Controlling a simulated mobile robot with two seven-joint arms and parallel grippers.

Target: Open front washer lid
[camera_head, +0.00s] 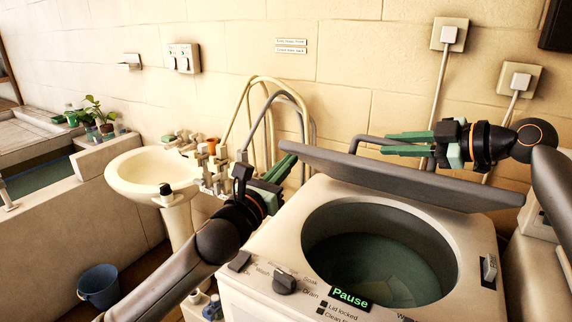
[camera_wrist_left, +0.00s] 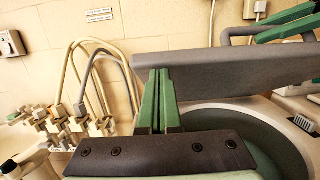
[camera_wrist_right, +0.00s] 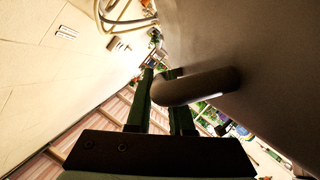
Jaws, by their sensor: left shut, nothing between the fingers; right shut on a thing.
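The white washer (camera_head: 262,245) stands at the front with its round tub opening uncovered and greenish water inside. Its grey lid (camera_head: 400,180) is raised at the back of the opening, seen nearly edge-on. A curved grey handle (camera_head: 365,140) is on the lid's far side; it also shows in the right wrist view (camera_wrist_right: 195,87). My right gripper (camera_head: 393,143) is behind the lid, shut on the handle. My left gripper (camera_head: 283,170) is shut and empty near the lid's left end; its closed fingers show in the left wrist view (camera_wrist_left: 159,100) in front of the lid.
A cream washbasin (camera_head: 125,188) stands to the left, with taps and hoses (camera_head: 255,120) between it and the washer. A blue bucket (camera_head: 99,285) is on the floor. Wall sockets (camera_head: 449,34) with cables are behind the lid. A "Pause" label (camera_head: 350,298) is on the washer's front panel.

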